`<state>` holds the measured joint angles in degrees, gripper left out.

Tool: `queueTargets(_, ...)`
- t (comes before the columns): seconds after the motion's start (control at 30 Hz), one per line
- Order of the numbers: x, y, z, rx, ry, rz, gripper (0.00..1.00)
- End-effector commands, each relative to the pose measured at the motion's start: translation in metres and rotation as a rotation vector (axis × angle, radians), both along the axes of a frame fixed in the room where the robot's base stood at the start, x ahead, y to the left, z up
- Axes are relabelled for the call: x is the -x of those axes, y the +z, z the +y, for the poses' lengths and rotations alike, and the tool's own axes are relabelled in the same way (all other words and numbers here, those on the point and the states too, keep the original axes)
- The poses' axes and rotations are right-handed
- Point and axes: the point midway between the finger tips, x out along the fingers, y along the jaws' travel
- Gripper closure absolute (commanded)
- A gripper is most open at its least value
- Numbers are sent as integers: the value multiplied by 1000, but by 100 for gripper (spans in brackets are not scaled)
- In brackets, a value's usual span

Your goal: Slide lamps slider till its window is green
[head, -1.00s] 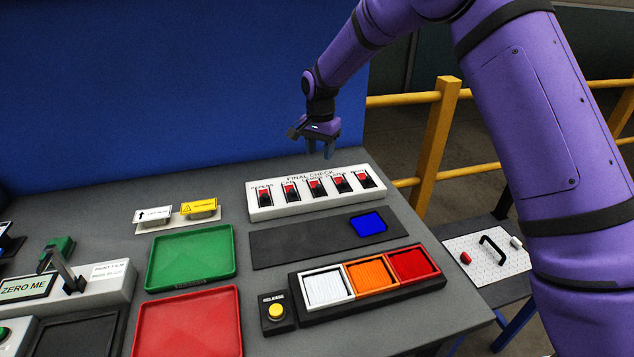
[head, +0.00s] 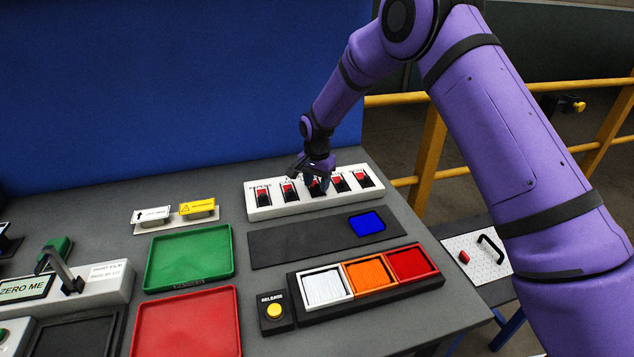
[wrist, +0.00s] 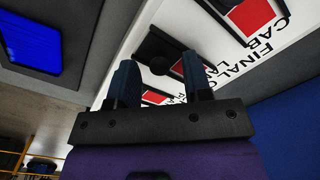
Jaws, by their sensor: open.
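A white panel marked FINAL CHECK (head: 262,210) carries several sliders in a row, each with a black slot and a red window. The lamps slider appears to be the middle one; its label is partly hidden, with "LA" readable in the wrist view. Its dark knob (wrist: 158,66) shows between my fingers, and its window (wrist: 156,97) is red. My gripper (head: 317,186) is low over the middle of the panel, mostly covering that slider. In the wrist view my gripper (wrist: 160,78) is open, with one finger on each side of the knob; contact cannot be told.
Neighbouring sliders (head: 289,193) and (head: 341,183) stand close on both sides. In front are a dark board with a blue square (head: 367,223) and a box of white, orange and red bins (head: 411,263). A blue wall (head: 180,90) rises behind.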

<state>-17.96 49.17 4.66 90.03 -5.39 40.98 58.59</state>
Motion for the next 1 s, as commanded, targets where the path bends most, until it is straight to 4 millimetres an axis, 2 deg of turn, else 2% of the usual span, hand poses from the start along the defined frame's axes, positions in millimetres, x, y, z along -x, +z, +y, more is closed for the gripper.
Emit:
queueTargets(0.23, 0, -1, 0, 0, 0, 0, 54)
queueTargets(0.27, 0, -1, 0, 0, 0, 0, 59)
queueTargets(0.43, 0, -1, 0, 0, 0, 0, 98)
queueTargets(0.47, 0, -1, 0, 0, 0, 0, 100)
queueTargets(0.67, -3, -1, 1, 0, -1, 0, 100)
queueTargets(1.0, -43, -1, 9, 0, 0, 0, 100)
